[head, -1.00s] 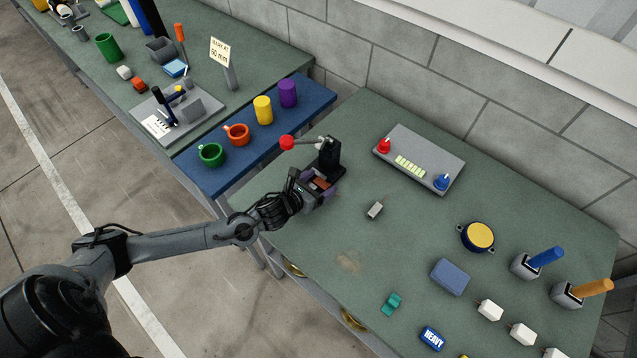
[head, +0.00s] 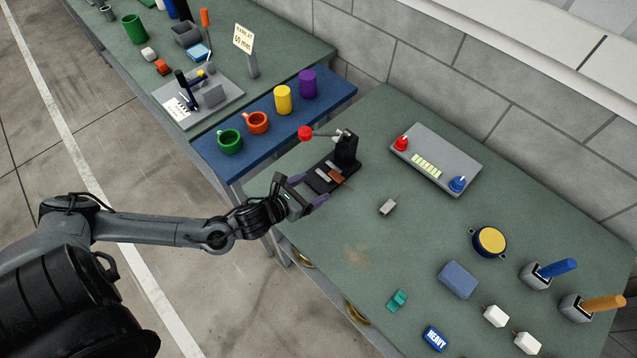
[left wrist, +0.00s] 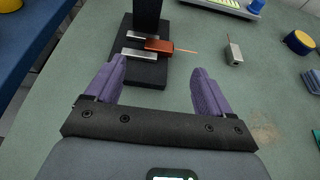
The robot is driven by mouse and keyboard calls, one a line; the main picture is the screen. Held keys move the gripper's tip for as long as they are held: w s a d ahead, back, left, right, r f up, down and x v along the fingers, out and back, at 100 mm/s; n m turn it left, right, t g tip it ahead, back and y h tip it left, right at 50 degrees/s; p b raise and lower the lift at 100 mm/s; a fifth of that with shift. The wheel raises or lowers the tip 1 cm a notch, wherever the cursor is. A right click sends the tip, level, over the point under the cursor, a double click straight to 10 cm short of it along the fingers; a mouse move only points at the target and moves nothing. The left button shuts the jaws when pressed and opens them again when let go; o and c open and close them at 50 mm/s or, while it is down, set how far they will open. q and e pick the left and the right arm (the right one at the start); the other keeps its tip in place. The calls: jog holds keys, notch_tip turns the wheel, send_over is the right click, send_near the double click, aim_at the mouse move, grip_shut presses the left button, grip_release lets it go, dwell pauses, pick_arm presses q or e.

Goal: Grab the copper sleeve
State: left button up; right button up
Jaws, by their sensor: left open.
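The copper sleeve (head: 337,176) is a small orange-brown block with a thin copper-coloured wire or rod sticking out to the right. It lies on the black base of a small press (head: 347,150) with a red-knobbed lever, by two silver bars. In the left wrist view the copper sleeve (left wrist: 158,46) is ahead of the fingertips, beside the silver bars. My left gripper (head: 308,190) is open and empty, its purple fingers apart at the near edge of the press base. In the left wrist view the gripper (left wrist: 160,80) has nothing between its fingers. My right gripper is not in view.
A small grey block with a wire (head: 388,207) lies right of the press. A grey panel with red and blue knobs (head: 437,158) stands behind. A blue mat (head: 205,146) with several mugs and cylinders lies left.

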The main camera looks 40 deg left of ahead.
aim_at(336, 175)
pick_arm(q)
jog(key=shift+s+r, duration=0.2)
jog(key=shift+s, duration=0.2)
jog(key=shift+w+d+r+p, duration=0.1)
jog(key=shift+w+r+p, duration=0.05)
jog(key=shift+w+p, duration=0.35)
jog(key=w+g+p, duration=0.1)
jog(key=w+p, duration=0.1)
jog(key=w+g+p, duration=0.2)
jog(key=shift+w+d, duration=0.2)
jog(key=shift+w, duration=0.2)
jog(key=shift+w+a+g+p, duration=0.15)
jog(key=shift+w+g+p, duration=0.3)
jog(key=shift+g, duration=0.05)
jog(key=shift+x, duration=2.65)
jog(key=shift+s+a, duration=0.1)
jog(key=shift+c, duration=0.4)
jog(key=c, duration=1.1)
